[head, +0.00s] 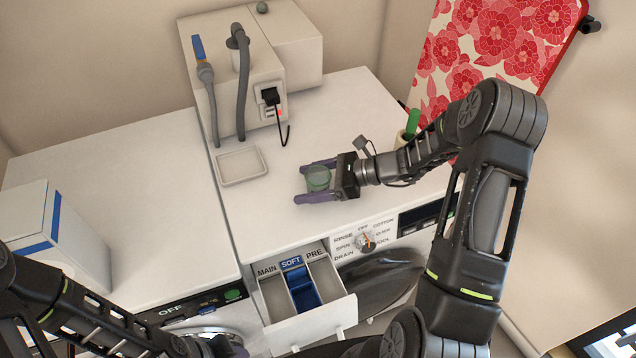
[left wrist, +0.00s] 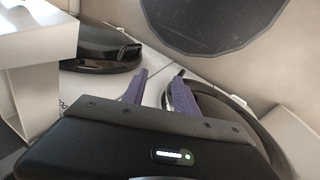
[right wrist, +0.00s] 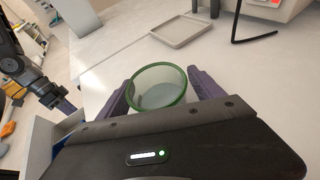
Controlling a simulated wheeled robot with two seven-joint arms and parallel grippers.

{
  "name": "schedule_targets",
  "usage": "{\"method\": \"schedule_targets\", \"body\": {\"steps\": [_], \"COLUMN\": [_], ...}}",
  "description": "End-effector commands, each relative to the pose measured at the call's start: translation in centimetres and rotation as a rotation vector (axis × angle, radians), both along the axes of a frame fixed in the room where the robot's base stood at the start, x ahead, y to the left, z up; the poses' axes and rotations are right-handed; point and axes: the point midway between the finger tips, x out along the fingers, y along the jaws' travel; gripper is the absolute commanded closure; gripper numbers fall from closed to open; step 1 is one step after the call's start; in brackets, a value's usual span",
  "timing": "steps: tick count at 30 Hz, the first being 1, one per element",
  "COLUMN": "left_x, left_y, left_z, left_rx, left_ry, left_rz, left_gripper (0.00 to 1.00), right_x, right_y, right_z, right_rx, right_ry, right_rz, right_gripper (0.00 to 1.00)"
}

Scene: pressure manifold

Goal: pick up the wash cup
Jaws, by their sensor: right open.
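The wash cup (head: 318,178) is a small clear greenish cup with a green rim, upright on the white washer top. It also shows in the right wrist view (right wrist: 158,88). My right gripper (head: 303,182) is open, with its purple fingers on either side of the cup; in the right wrist view the fingers (right wrist: 160,85) flank it, and I cannot tell whether they touch it. My left gripper (left wrist: 160,85) is low in front of the machines, its purple fingers spread apart and nothing visible between them. In the head view it is mostly hidden at the bottom edge.
A shallow white tray (head: 242,182) lies left of the cup. An open detergent drawer (head: 335,311) juts out in front. A white box with hoses (head: 270,75) stands behind. A pot with a green handle (head: 413,124) is near my right arm. The left machine's top is mostly clear.

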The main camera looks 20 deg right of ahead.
Motion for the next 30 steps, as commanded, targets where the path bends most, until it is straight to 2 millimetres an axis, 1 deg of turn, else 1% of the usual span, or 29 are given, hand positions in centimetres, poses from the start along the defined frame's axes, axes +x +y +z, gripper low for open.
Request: {"method": "schedule_targets", "body": {"steps": [5,6,30], "left_x": [0.01,0.01,0.01], "left_y": [0.0,0.0,0.0], "left_z": [0.01,0.01,0.01], "left_rx": [0.0,0.0,0.0], "left_ry": [0.0,0.0,0.0], "left_rz": [0.0,0.0,0.0], "left_gripper": [0.65,0.65,0.65], "right_x": [-0.01,-0.01,-0.01], "right_y": [-0.01,-0.01,-0.02], "right_z": [0.02,0.02,0.01], "right_rx": [0.0,0.0,0.0], "right_ry": [0.0,0.0,0.0], "right_rz": [0.0,0.0,0.0], "right_gripper": [0.23,0.25,0.9]}}
